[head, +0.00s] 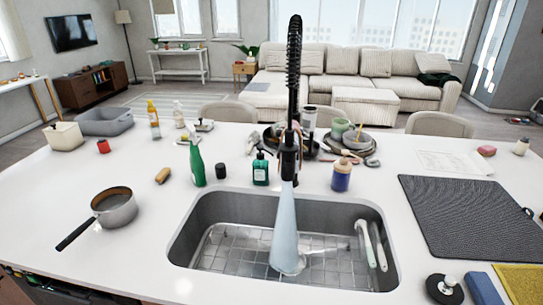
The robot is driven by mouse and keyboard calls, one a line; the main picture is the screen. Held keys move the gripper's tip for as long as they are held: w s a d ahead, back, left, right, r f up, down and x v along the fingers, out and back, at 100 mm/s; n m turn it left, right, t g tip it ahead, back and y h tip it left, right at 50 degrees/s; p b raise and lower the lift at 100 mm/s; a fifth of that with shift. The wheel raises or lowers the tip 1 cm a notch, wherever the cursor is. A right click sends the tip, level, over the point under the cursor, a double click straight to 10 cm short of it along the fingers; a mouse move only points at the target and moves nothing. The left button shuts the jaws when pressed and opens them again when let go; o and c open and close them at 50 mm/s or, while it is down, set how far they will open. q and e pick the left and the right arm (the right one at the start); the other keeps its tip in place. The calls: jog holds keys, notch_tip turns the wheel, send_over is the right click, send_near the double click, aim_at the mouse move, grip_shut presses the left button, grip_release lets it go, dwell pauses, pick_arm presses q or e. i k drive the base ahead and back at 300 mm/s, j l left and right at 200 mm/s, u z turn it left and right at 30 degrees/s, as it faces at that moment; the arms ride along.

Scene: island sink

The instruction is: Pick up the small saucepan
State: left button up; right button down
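The small saucepan (116,208) stands upright on the white counter, left of the sink. It is a silver metal pan with a brownish inside. Its long black handle (76,234) points toward the lower left, near the counter's front edge. Neither of my grippers shows in the head view.
The sink (186,243) holds a wire rack and has a tall black faucet (294,90) with running water. A dark drying mat (470,215) lies right. The counter around the saucepan is clear.

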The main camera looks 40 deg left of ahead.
aim_at(114, 208)
jog(key=k+j+u, duration=0.15)
jog(key=j+u, duration=0.25)
jog(key=k+j+u, duration=0.1)
jog(key=j+u, duration=0.3)
jog(key=j, duration=0.25)
jog(key=j+u, duration=0.4)
jog(key=j, duration=0.15)
